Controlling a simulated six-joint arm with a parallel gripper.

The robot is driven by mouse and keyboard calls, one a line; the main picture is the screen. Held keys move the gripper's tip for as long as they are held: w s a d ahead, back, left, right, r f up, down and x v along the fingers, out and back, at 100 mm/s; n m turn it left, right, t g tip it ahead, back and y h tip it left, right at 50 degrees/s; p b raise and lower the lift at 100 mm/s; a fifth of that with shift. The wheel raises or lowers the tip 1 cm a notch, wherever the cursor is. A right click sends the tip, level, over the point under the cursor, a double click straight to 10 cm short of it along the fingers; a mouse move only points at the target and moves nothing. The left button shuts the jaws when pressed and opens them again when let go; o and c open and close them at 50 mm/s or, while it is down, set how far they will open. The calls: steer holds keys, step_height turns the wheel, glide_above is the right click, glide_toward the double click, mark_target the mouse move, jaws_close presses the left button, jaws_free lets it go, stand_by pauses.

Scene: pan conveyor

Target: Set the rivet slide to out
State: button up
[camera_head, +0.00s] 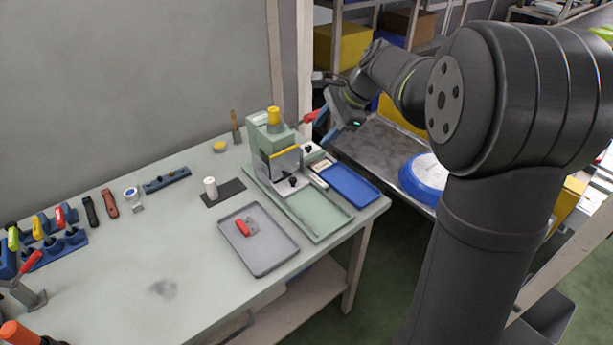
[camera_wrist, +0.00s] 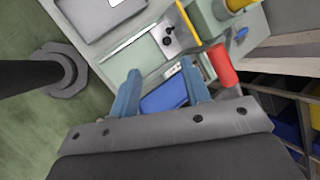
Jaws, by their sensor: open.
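The green press (camera_head: 277,145) with a yellow cap stands at the right end of the bench; part of it shows in the wrist view (camera_wrist: 208,20). A pale plate with a black knob (camera_head: 292,181) lies at its front, also seen in the wrist view (camera_wrist: 168,40). A second small block with a black knob (camera_head: 308,148) sits beside the press. I cannot tell for sure which is the rivet slide, nor its setting. My gripper (camera_wrist: 158,72) is open and empty, its blue fingers above the press's right side. In the head view it (camera_head: 324,122) is beside the red lever (camera_head: 303,118).
The red lever (camera_wrist: 222,65) is close to the right finger in the wrist view. A blue tray (camera_head: 350,184) lies right of the press. A grey tray (camera_head: 262,258) with a red-handled part (camera_head: 242,227) lies in front.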

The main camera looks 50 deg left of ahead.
steer(key=w+d+f+m+g+y, duration=0.1)
steer(key=w+d+f+m+y, duration=0.3)
steer(key=f, duration=0.4)
steer(key=w+d+f+m+g+y, duration=0.1)
steer(key=d+f+m+y, duration=0.15)
steer(key=f+m, duration=0.45)
steer(key=shift+n+y, duration=0.25)
steer(key=shift+n, duration=0.05)
steer(key=x, duration=1.2)
steer(key=f+x, duration=0.1)
steer(key=x, duration=0.5)
steer(key=shift+w+a, duration=0.15)
steer(key=shift+w, duration=0.15)
jaws_close()
